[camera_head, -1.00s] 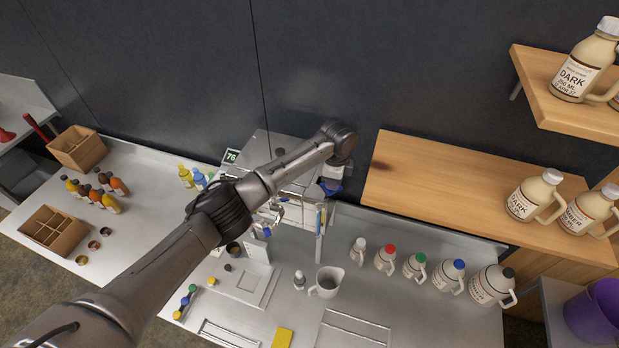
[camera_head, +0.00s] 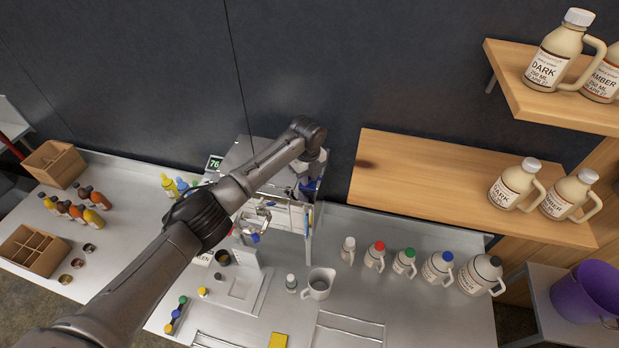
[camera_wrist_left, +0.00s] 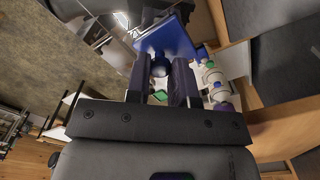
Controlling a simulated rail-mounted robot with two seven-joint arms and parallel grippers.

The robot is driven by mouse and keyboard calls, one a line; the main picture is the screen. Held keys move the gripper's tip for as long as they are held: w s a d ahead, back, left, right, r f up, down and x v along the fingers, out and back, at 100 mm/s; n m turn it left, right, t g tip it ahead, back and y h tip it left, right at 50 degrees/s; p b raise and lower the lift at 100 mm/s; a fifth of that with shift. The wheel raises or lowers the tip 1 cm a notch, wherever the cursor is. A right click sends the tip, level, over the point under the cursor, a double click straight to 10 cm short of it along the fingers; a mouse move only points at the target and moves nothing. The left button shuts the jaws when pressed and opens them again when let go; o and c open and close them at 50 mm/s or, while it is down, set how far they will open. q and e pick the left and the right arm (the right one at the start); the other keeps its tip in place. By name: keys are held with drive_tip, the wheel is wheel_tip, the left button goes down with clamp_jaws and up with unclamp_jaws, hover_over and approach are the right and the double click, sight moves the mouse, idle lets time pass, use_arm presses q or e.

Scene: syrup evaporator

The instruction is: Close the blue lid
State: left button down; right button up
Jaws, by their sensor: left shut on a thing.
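The blue lid (camera_wrist_left: 172,38) is a flat blue square with a dark round knob (camera_wrist_left: 160,63) in the left wrist view. My left gripper (camera_wrist_left: 159,80) is shut on the lid's knob, one finger on each side. In the head view the left gripper (camera_head: 304,186) is at the right end of the metal evaporator (camera_head: 243,153), and my arm covers much of it. The lid's exact tilt is hard to tell. My right gripper is not in view.
A wooden shelf (camera_head: 430,190) is close to the right of my left gripper. Below it stand several jugs with coloured caps (camera_head: 404,262). A grey pitcher (camera_head: 318,283) is on the bench in front. Small yellow bottles (camera_head: 170,186) stand left of the evaporator.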

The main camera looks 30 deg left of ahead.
use_arm(q)
drive_tip(key=shift+a+m, duration=0.15)
drive_tip(key=shift+m, duration=0.25)
drive_tip(key=c, duration=1)
unclamp_jaws()
drive_tip(key=shift+r+b, duration=1.45)
drive_tip(key=shift+r, duration=5.45)
